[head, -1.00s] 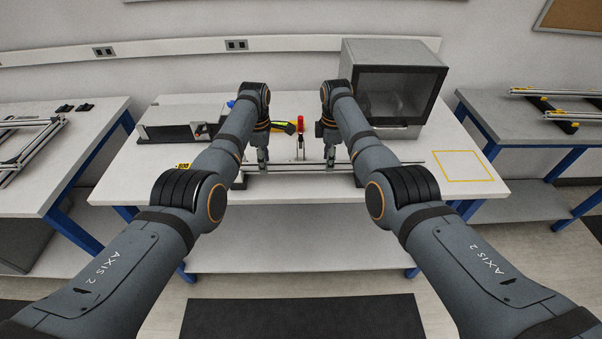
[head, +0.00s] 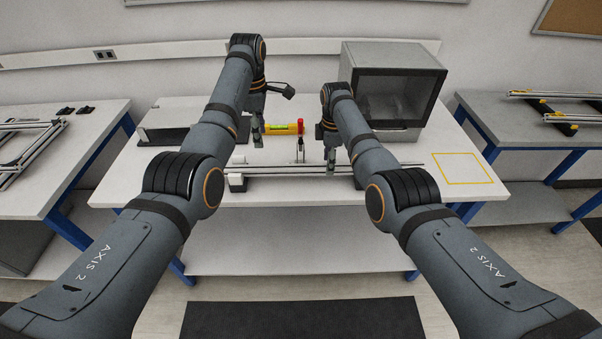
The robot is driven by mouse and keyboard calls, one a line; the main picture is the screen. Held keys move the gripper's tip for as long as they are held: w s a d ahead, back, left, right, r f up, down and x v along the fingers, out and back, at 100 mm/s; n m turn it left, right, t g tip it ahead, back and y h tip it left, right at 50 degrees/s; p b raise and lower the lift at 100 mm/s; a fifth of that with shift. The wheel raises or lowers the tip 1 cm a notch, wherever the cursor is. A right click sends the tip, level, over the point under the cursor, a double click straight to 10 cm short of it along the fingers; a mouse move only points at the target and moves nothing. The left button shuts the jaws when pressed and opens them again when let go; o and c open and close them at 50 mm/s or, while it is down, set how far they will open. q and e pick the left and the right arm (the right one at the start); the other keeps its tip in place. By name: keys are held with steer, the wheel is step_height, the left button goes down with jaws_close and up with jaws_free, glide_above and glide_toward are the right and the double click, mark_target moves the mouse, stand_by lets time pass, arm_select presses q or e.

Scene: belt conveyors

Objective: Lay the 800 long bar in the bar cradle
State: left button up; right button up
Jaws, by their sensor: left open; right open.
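The long silver bar (head: 285,169) lies left to right along the front of the middle table. The bar cradle shows as a pale block with a dark side (head: 237,183) under the bar's left part; its right part is hidden behind my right arm. The bar appears to rest on it, but seating is too small to confirm. My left gripper (head: 257,136) is open and raised above and behind the bar's left part, apart from it. My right gripper (head: 331,158) is open, low at the bar; whether it touches is unclear.
A yellow level (head: 283,129) and a red-topped upright tool (head: 300,127) stand behind the bar. A grey box machine with a dark window (head: 396,95) is at the back right. A yellow outlined square (head: 462,168) at the right is empty. A grey unit (head: 170,122) is at back left.

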steer(key=shift+w+r, duration=0.1)
steer(key=shift+r, duration=0.25)
step_height(320, 180, up, 11)
steer(key=shift+r, duration=0.15)
stand_by(0.4)
